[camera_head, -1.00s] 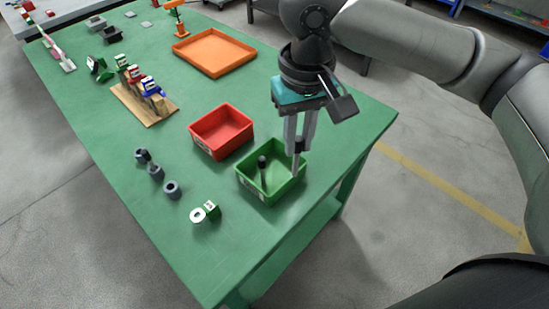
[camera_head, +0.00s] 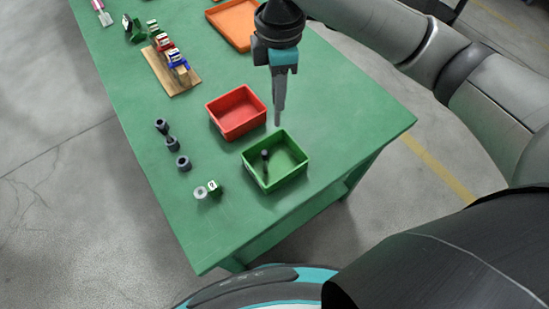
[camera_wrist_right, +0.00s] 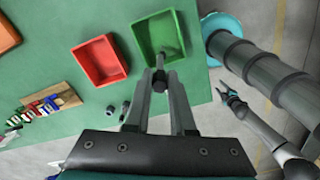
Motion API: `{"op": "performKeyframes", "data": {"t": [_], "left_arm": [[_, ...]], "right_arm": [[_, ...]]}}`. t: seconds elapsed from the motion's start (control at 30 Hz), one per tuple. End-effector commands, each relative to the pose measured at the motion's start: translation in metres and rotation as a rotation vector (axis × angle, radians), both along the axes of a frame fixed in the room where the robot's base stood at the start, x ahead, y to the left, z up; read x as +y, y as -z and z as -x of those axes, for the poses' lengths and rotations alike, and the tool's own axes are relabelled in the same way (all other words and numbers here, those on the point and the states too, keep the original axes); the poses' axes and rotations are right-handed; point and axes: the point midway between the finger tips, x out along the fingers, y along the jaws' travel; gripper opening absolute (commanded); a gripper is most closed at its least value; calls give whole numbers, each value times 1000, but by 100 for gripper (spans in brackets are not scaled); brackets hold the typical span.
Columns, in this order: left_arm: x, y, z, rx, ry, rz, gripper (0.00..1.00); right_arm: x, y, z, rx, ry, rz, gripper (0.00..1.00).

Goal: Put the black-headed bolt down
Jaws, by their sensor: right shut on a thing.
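My right gripper (camera_head: 278,122) points down just beyond the green bin (camera_head: 303,160), near the red bin. In the right wrist view its fingers (camera_wrist_right: 160,82) are shut on a black-headed bolt (camera_wrist_right: 161,86), head toward the camera. The held bolt cannot be made out in the head view. Another dark-headed bolt (camera_head: 264,155) stands in the green bin, which also shows in the wrist view (camera_wrist_right: 148,35). My left gripper (camera_wrist_right: 225,93) shows small at the right of the wrist view; its jaw state is unclear. It is outside the head view.
A red bin (camera_head: 236,112) stands beside the green one. Several dark grey parts (camera_head: 172,144) and a pale ring (camera_head: 200,192) lie to the left. A wooden rack (camera_head: 172,74) and an orange tray (camera_head: 228,27) stand farther back. The near table corner is bare.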

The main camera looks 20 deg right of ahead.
Motion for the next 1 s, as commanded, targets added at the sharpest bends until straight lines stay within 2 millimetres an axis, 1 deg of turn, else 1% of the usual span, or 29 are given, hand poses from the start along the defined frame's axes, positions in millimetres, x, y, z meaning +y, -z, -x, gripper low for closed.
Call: {"op": "performKeyframes", "data": {"t": [0.03, 0.2, 0.27, 0.33, 0.37, 0.47, 0.5, 0.7, 0.8, 0.9, 1.0], "left_arm": [[0, -7, 0, 0, 0, 0, 52], [0, -12, 0, 0, 1, 0, 52], [0, -11, 0, 0, 1, 1, 52], [-1, -10, 0, 0, 2, 1, 52], [-1, -9, 0, 0, 2, 1, 52], [-1, -4, 0, -1, 4, 2, 52], [-1, -3, 0, -1, 4, 2, 52], [-2, 5, -1, -1, 5, 3, 52], [-2, 8, -1, -2, 5, 3, 52], [-2, 10, -1, -3, 5, 3, 52], [-3, 11, -1, -3, 5, 4, 52]], "right_arm": [[3, -4, -1, 3, -51, -2, 0], [6, -4, -3, 7, -168, 1, 0], [6, -1, -3, 8, -185, 2, 0], [6, 9, -3, 10, -193, 2, 0], [6, 15, -2, 10, -194, 2, 0], [5, 41, -2, 13, -193, 3, 0], [5, 52, -2, 12, -192, 2, 0], [5, 106, -2, 12, -191, 2, 0], [5, 129, -2, 10, -192, 3, 0], [5, 144, -2, 8, -192, 4, 0], [6, 152, -3, 7, -193, 2, 0]]}}
